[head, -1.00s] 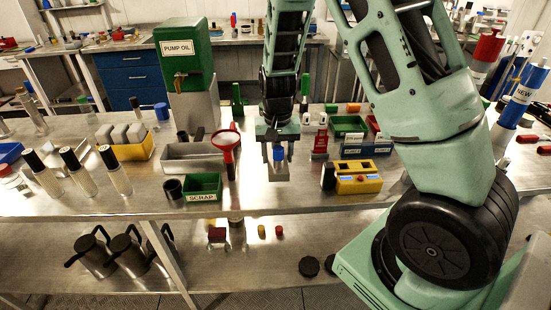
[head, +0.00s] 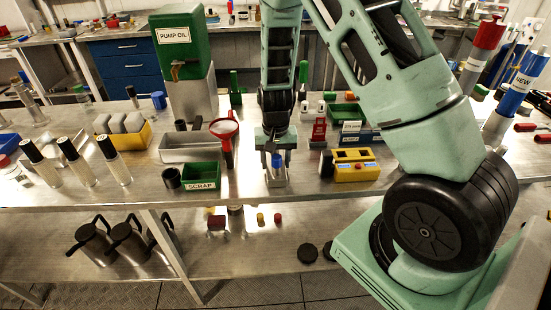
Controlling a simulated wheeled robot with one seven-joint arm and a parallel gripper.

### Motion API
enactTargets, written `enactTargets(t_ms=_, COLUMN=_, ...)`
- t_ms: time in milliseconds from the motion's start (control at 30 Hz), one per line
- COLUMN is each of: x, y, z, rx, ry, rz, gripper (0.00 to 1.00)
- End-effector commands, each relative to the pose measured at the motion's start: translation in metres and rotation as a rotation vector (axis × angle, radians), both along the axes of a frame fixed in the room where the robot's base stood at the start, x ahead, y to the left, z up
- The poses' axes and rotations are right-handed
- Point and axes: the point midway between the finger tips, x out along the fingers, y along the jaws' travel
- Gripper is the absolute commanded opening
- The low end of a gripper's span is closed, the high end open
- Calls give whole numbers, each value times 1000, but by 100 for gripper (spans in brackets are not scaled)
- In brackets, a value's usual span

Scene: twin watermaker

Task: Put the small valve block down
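The small valve block (head: 276,179) is a pale grey block with a blue top, in the middle of the head view. My gripper (head: 276,161) points straight down over it, with a finger on each side of the blue part. The fingers look closed on it. The block is at or just above the steel bench top (head: 310,186), near its front edge; I cannot tell whether its underside touches. The fingertips are small and partly blend with the block.
A red-rimmed magnifier (head: 224,128) and the green SCRAP bin (head: 201,174) stand to the left. A yellow block (head: 356,172) stands to the right. Behind it are a red stand (head: 319,131) and a green tray (head: 347,112).

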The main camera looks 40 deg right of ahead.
Motion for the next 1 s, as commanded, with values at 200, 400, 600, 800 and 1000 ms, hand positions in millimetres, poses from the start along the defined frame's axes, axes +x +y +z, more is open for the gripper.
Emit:
enactTargets(t_ms=200, x=0, y=0, z=-2, rx=0, ry=0, rz=0, gripper=72)
enactTargets(t_ms=400, x=0, y=0, z=-2, rx=0, ry=0, rz=0, gripper=72)
enactTargets(t_ms=600, x=1, y=0, z=11, rx=-1, ry=-4, rz=1, gripper=72)
enactTargets(t_ms=800, x=2, y=0, z=51, rx=0, ry=-7, rz=2, gripper=72)
enactTargets(t_ms=1000, x=1, y=1, z=91, rx=1, ry=-6, rz=2, gripper=72)
